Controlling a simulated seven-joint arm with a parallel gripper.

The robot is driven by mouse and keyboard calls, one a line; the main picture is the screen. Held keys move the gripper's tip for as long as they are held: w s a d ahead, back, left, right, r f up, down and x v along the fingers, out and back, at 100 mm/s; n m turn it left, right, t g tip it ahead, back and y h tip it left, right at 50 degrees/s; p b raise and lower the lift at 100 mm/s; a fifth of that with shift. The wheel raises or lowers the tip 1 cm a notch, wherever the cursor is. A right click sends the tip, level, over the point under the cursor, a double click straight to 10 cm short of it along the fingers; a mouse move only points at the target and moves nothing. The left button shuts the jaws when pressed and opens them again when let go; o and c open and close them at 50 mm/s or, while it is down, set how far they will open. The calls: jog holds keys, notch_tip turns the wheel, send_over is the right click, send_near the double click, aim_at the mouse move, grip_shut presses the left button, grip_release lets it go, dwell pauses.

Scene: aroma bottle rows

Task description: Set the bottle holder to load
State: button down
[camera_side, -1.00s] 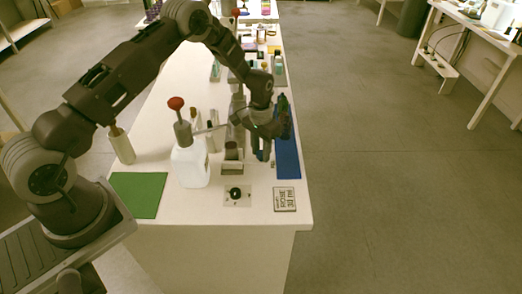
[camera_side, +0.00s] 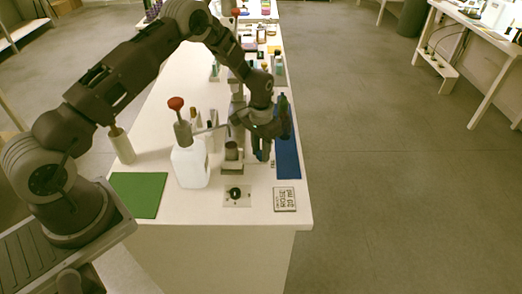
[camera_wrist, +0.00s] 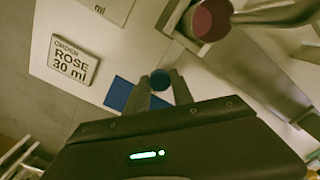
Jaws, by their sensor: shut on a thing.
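My gripper (camera_side: 262,157) points down near the right front of the white counter. In the wrist view its fingers (camera_wrist: 150,92) are close together on a small dark blue round thing (camera_wrist: 160,79); I cannot tell whether this is a bottle or a part of the holder. Just left of the fingers in the side view stands a short grey cylinder (camera_side: 231,150) on a low block (camera_side: 231,169), which looks like the bottle holder. A reddish round face with a grey rim (camera_wrist: 212,19) shows at the top of the wrist view.
A white jug (camera_side: 190,165) with a red-knobbed pump (camera_side: 176,103) stands left of the cylinder. A blue mat (camera_side: 287,158) lies right of my gripper, a green mat (camera_side: 138,194) front left.

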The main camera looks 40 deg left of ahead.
dwell(0.5)
jog(key=w+a, duration=0.7)
jog(key=shift+w+a, duration=0.35)
jog(key=shift+a, duration=0.05)
jog(key=c, duration=1.1)
grip_release()
